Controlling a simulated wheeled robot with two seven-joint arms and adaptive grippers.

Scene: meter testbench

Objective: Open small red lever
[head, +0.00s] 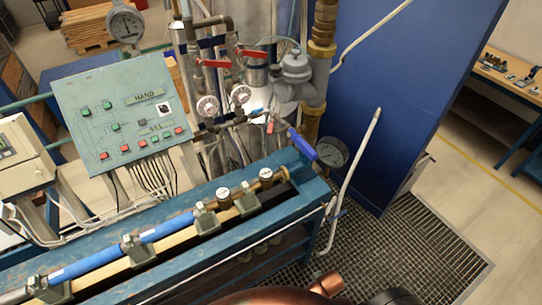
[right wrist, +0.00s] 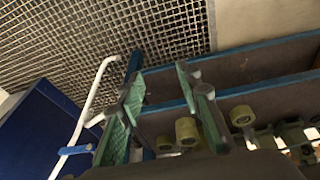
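A small red lever (head: 270,127) sits low on the pipework, just left of a blue handle (head: 301,144) and behind the bench's far right end. Two larger red levers, one on the left (head: 211,63) and one on the right (head: 252,54), are higher on the pipes. My right gripper (right wrist: 163,82) shows in the right wrist view with its two green-padded fingers apart and nothing between them. I cannot make out the small red lever in that view. My left gripper is in neither view.
The blue bench (head: 240,235) carries a clamped row of pipe and meters. A green control panel (head: 122,113) stands at left. A pressure gauge (head: 331,152) and white pipe (head: 352,180) stand at the bench's right end. Floor grating (head: 425,240) lies clear to the right.

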